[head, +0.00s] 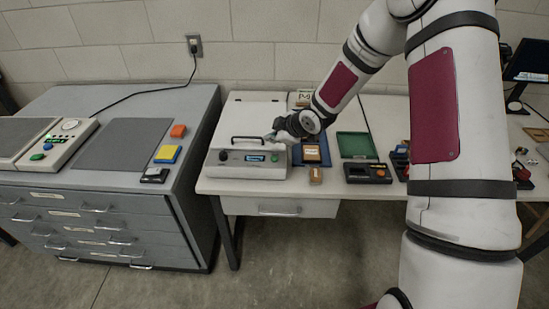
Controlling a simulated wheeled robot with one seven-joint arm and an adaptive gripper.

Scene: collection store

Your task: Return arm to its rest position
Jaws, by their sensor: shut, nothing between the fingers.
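My arm comes down from the upper right of the head view and bends toward the white table. My gripper (281,133) is at its end, shut and small in the picture. It is over the right part of a white device (236,170) with a black handle, a small lit display and a green button. Nothing shows held in the gripper. I cannot tell whether the fingertips touch the device.
A grey drawer cabinet (95,227) stands at the left with coloured blocks on top. Right of the device are a blue tray (325,146), a small tan block (316,176), a green tray (357,146) and a black instrument (367,173). A monitor (529,62) stands far right. Floor in front is clear.

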